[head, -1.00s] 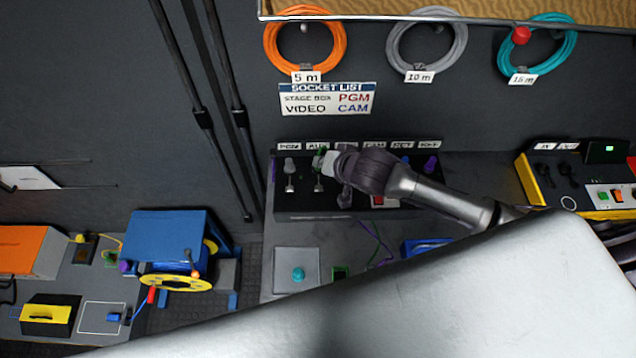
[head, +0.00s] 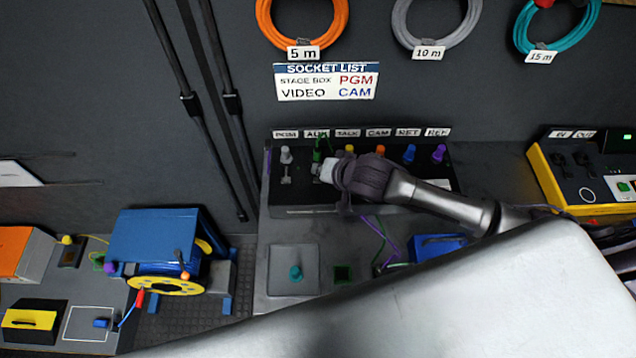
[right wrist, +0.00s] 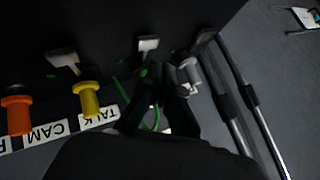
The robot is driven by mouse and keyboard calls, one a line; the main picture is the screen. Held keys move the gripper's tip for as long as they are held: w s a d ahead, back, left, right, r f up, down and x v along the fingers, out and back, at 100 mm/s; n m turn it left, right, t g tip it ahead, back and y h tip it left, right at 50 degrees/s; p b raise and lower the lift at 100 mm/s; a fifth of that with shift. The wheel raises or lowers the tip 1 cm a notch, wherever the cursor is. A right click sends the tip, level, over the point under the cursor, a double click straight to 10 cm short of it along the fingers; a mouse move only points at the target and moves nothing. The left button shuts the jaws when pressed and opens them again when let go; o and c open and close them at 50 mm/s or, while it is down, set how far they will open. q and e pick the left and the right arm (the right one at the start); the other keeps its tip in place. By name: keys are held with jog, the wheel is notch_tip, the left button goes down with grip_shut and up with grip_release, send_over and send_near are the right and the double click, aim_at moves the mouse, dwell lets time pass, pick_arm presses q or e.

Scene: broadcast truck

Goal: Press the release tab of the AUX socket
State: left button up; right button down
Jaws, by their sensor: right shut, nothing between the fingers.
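The AUX socket in the head view holds a green plug (head: 317,150) under the AUX label (head: 317,134). Its pale release tab (head: 315,170) is just below the plug; the tab also shows in the right wrist view (right wrist: 148,45). My right gripper (head: 328,172) is shut and empty, its tip just right of the tab in the head view. In the right wrist view its dark fingertips (right wrist: 162,78) are just below the tab in the picture and hide most of the green plug. I cannot tell whether they touch the tab. My left gripper is not in view.
Close by are the white PGM plug (head: 286,155), the yellow TALK plug (right wrist: 88,98) and the orange CAM plug (right wrist: 17,112). A loose green cable (right wrist: 123,92) runs beside the fingers. A grey plate with a teal knob (head: 295,272) lies below the panel.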

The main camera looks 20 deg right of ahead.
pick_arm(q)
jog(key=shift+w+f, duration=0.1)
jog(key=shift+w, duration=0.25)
pick_arm(e)
jog(key=shift+f, duration=0.25)
dwell(0.9)
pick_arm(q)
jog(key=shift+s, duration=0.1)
pick_arm(e)
jog(key=shift+f, duration=0.4)
